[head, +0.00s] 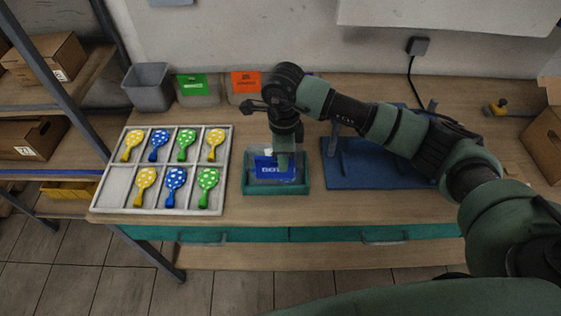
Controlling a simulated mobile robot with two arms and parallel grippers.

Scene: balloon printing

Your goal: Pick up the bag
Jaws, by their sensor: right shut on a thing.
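The bag (266,171) is a clear plastic pouch with a blue printed panel and white lettering. It is at the teal tray (247,187) in the middle of the table; I cannot tell whether it touches the tray floor. My right gripper (283,163) reaches down from above and is shut on the bag, hiding part of its upper right. My left gripper is not in view.
A white divided tray (100,198) with several spotted balloons lies to the left. A grey bin (149,88) and bins with green (194,85) and orange (245,82) labels stand behind. A blue board (350,170) lies right of the teal tray.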

